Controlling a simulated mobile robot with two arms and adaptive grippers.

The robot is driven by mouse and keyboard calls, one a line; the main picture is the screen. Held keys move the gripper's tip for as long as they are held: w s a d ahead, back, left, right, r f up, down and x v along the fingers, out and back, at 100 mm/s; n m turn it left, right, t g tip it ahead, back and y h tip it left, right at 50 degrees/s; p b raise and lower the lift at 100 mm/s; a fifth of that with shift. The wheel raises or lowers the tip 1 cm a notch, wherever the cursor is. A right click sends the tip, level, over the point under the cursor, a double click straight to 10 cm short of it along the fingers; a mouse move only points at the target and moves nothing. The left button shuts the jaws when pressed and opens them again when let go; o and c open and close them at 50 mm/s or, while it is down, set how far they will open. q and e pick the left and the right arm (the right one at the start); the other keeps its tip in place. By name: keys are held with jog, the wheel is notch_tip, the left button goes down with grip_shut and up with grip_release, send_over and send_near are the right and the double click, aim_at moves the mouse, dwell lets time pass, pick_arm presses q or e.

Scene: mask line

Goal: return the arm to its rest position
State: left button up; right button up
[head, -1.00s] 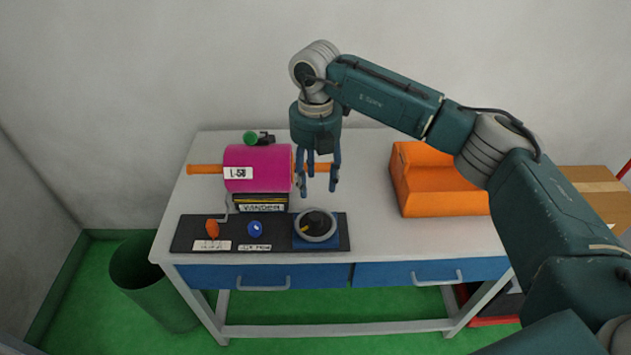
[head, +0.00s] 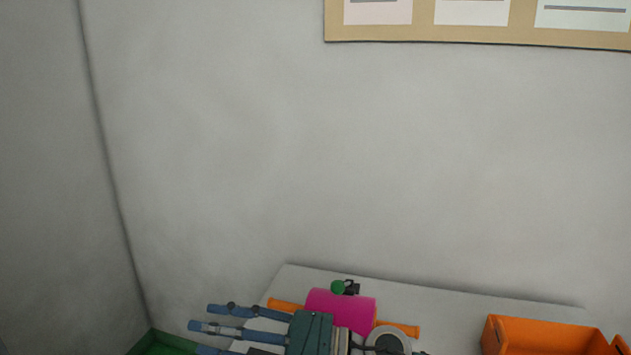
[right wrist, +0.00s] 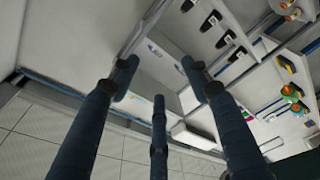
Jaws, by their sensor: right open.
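My right gripper (head: 215,328) shows at the bottom of the head view, its blue fingers pointing left and spread apart. It is open with nothing between the fingers. Its teal body covers part of the table and of the magenta roll on it. In the right wrist view the three dark blue fingers of the right gripper (right wrist: 155,80) are spread, with only distant room between them. My left gripper is in neither view.
The magenta roll (head: 340,306) on an orange bar lies on the grey table (head: 450,305), with a green knob (head: 338,287) behind it. An orange bin (head: 545,337) stands at the right. A notice board (head: 425,33) hangs on the wall. Shelves (right wrist: 235,45) with items show in the wrist view.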

jog(key=w+d+r+m+t+h, duration=0.2)
jog(key=w+d+m+t+h, duration=0.15)
jog(key=d+m+t, duration=0.4)
jog(key=w+d+r+m+t+h, duration=0.2)
jog(key=w+d+m+t, duration=0.35)
jog(key=m+t, duration=0.35)
jog(key=s+d+f+m+g+h, duration=0.2)
jog(key=d+f+m+h, duration=0.35)
jog(key=d+f, duration=0.35)
jog(key=s+d+f+m+g+h, duration=0.2)
jog(key=d+f+m+h, duration=0.3)
jog(key=d+f+h, duration=0.3)
jog(key=s+d+f+m+g, duration=0.2)
jog(key=s+d+f+g, duration=0.3)
jog(key=s+f, duration=0.7)
jog(key=s+d+f+g, duration=0.1)
jog(key=s+f+g, duration=0.25)
jog(key=s, duration=0.45)
jog(key=s+f+g, duration=0.3)
jog(key=s+f, duration=0.1)
jog(key=s, duration=0.4)
notch_tip(320, 180, down, 25)
jog(key=g, duration=0.1)
jog(key=s+d+f+n+g, duration=0.1)
jog(key=s+d+f, duration=0.2)
jog(key=s+f, duration=1.4)
jog(key=shift+s+d+y, duration=0.15)
jog(key=shift+s+y, duration=0.15)
jog(key=shift+s, duration=0.4)
